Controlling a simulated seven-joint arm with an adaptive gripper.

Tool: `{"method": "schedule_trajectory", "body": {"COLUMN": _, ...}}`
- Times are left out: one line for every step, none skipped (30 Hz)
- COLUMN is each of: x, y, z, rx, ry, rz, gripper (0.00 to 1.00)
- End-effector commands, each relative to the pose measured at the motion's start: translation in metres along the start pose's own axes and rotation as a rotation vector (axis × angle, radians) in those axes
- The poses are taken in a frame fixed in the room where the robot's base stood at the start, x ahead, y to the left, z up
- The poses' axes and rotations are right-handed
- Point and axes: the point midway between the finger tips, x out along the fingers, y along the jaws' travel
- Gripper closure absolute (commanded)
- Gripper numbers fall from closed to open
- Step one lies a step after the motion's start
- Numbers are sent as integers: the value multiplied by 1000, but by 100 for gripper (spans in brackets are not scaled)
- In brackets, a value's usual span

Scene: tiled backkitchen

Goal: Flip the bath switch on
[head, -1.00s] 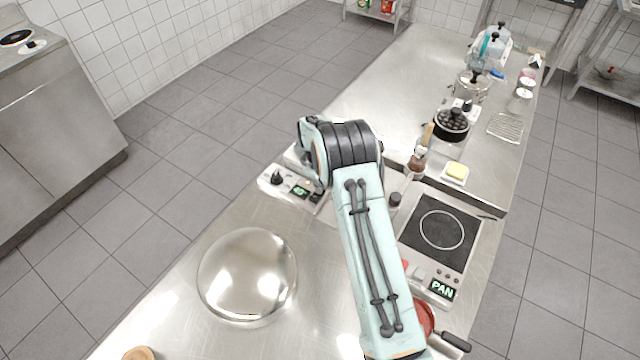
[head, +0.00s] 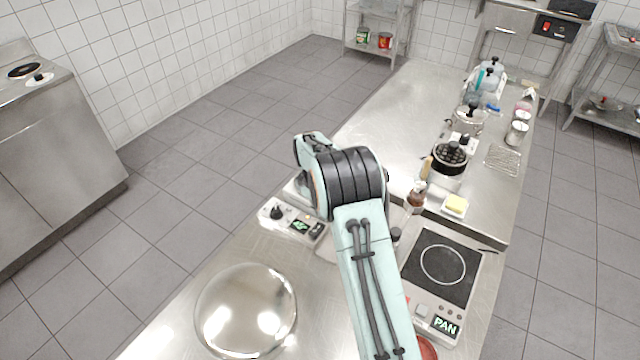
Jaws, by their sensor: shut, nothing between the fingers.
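A control panel (head: 291,221) stands on the counter's left side, just below the bend of my arm. It carries a black knob (head: 276,212), a small display with green signs (head: 299,226) and a small dark part (head: 317,231) at its right end. That dark part may be the bath switch; its position is too small to read. The unit behind the panel is mostly hidden by my arm. My gripper is hidden behind my own arm links, so I cannot see its fingers or whether they touch the panel.
A shiny steel dome (head: 246,309) sits in front of the panel. Right of my arm is a hob (head: 440,268) with a "PAN" display (head: 445,326). Behind are a butter dish (head: 454,206), a black-topped pot (head: 450,158) and a wire rack (head: 502,159).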

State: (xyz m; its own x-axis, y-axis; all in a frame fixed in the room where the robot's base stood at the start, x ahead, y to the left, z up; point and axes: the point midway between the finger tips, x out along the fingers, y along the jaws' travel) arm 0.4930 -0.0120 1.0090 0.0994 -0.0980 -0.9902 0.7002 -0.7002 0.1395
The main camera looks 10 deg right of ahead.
Motion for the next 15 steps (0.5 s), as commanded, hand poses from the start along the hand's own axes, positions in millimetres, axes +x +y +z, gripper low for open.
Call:
{"method": "schedule_trajectory", "body": {"x": -13, "y": 4, "z": -1, "rx": 0, "ry": 3, "rz": 4, "gripper": 100}}
{"method": "schedule_trajectory", "body": {"x": -20, "y": 6, "z": 0, "rx": 1, "ry": 3, "rz": 4, "gripper": 100}}
{"method": "schedule_trajectory", "body": {"x": -29, "y": 9, "z": 0, "rx": 1, "ry": 3, "rz": 4, "gripper": 100}}
{"method": "schedule_trajectory", "body": {"x": -36, "y": 11, "z": -1, "rx": 1, "ry": 3, "rz": 4, "gripper": 100}}
{"method": "schedule_trajectory", "body": {"x": -42, "y": 12, "z": 0, "rx": 1, "ry": 2, "rz": 3, "gripper": 100}}
{"method": "schedule_trajectory", "body": {"x": -50, "y": 15, "z": 0, "rx": 1, "ry": 2, "rz": 3, "gripper": 100}}
{"method": "schedule_trajectory", "body": {"x": -55, "y": 16, "z": 0, "rx": 1, "ry": 2, "rz": 3, "gripper": 100}}
{"method": "schedule_trajectory", "body": {"x": -60, "y": 18, "z": 0, "rx": 1, "ry": 1, "rz": 2, "gripper": 100}}
{"method": "schedule_trajectory", "body": {"x": -66, "y": 19, "z": 0, "rx": 1, "ry": 2, "rz": 3, "gripper": 100}}
{"method": "schedule_trajectory", "body": {"x": -70, "y": 21, "z": 0, "rx": 0, "ry": 2, "rz": 2, "gripper": 100}}
{"method": "schedule_trajectory", "body": {"x": -74, "y": 22, "z": 0, "rx": 0, "ry": 1, "rz": 2, "gripper": 100}}
{"method": "schedule_trajectory", "body": {"x": -78, "y": 22, "z": 0, "rx": 0, "ry": 1, "rz": 1, "gripper": 100}}
{"method": "schedule_trajectory", "body": {"x": -80, "y": 23, "z": 0, "rx": 0, "ry": 0, "rz": 0, "gripper": 100}}
{"method": "schedule_trajectory", "body": {"x": -82, "y": 24, "z": 0, "rx": 0, "ry": 1, "rz": 1, "gripper": 100}}
{"method": "schedule_trajectory", "body": {"x": -84, "y": 24, "z": 0, "rx": -1, "ry": 1, "rz": 1, "gripper": 100}}
